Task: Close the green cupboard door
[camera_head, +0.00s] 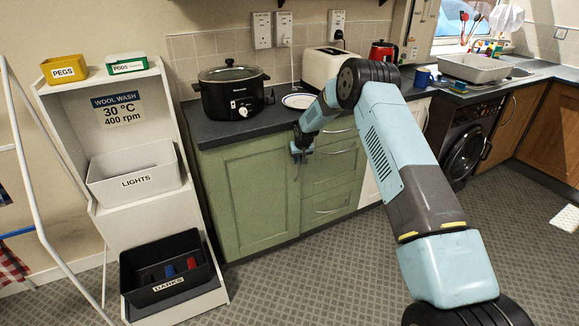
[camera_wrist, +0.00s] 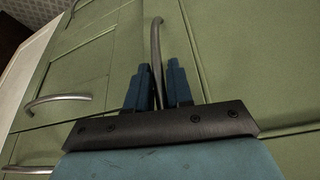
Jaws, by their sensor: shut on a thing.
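The green cupboard door (camera_head: 250,195) is in the head view below the worktop, left of the green drawers (camera_head: 332,170). It looks flush or almost flush with the cupboard front; a small gap cannot be ruled out. My gripper (camera_head: 299,160) is at the door's upper right edge. In the wrist view my gripper (camera_wrist: 158,88) has its two blue fingers on either side of the door's curved metal handle (camera_wrist: 156,40), shut on it. The handle's lower part is hidden by the gripper. The door (camera_wrist: 240,60) also fills the right side of the wrist view.
A black slow cooker (camera_head: 232,92), a white toaster (camera_head: 325,65) and a plate (camera_head: 298,101) stand on the worktop. A white laundry rack (camera_head: 207,232) with bins is left of the door. The tiled floor (camera_head: 300,285) in front is clear.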

